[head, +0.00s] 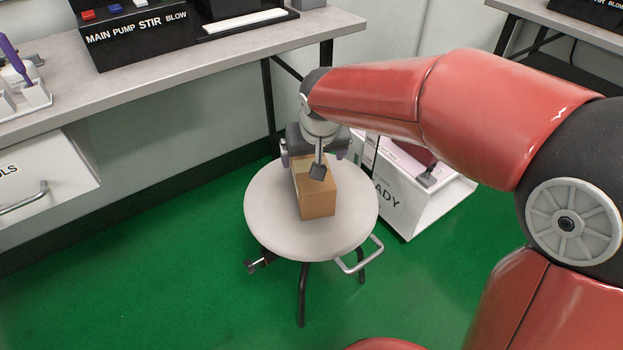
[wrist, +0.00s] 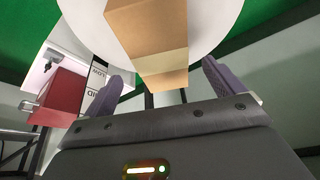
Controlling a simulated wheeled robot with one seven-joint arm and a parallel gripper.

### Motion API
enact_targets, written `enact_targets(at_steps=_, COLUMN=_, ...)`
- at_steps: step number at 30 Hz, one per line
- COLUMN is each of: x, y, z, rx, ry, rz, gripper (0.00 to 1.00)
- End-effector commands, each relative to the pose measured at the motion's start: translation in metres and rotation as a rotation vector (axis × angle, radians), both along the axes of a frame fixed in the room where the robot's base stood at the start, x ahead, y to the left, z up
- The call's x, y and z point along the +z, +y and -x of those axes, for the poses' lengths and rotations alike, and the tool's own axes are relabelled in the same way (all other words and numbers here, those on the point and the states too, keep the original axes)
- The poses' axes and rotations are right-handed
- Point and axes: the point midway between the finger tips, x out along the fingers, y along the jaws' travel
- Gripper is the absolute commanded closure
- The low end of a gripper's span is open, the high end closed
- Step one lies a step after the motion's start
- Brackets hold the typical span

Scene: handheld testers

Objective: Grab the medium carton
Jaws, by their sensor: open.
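The medium carton (head: 318,199) is a brown cardboard box lying on a round white stool (head: 271,225). In the wrist view the carton (wrist: 150,38) runs from the top edge down to between the fingers, with a paler tape band across it. My gripper (head: 315,150) is over the far end of the carton, and its body and wrist hide part of that end. In the wrist view my gripper (wrist: 168,88) is open, with one purple-grey finger on each side of the carton. Gaps show between both fingers and the carton, and nothing is held.
A white bin with dark lettering (head: 402,200) stands on the green floor just right of the stool, with a red object (wrist: 60,97) in it. A grey workbench (head: 150,78) with a black control box (head: 130,32) runs behind. The floor in front is clear.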

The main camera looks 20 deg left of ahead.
Motion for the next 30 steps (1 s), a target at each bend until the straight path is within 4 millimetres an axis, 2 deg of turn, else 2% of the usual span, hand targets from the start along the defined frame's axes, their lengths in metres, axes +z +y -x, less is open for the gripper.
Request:
enact_targets(at_steps=10, x=-0.043, y=0.009, z=-0.013, rx=0.0, ry=0.002, rz=0.002, gripper=0.06)
enact_targets(at_steps=18, x=-0.047, y=0.01, z=-0.015, rx=-0.001, ry=0.0, rz=0.0, gripper=0.08)
enact_targets(at_steps=30, x=-0.046, y=0.009, z=-0.015, rx=-0.001, ry=0.0, rz=0.0, gripper=0.6)
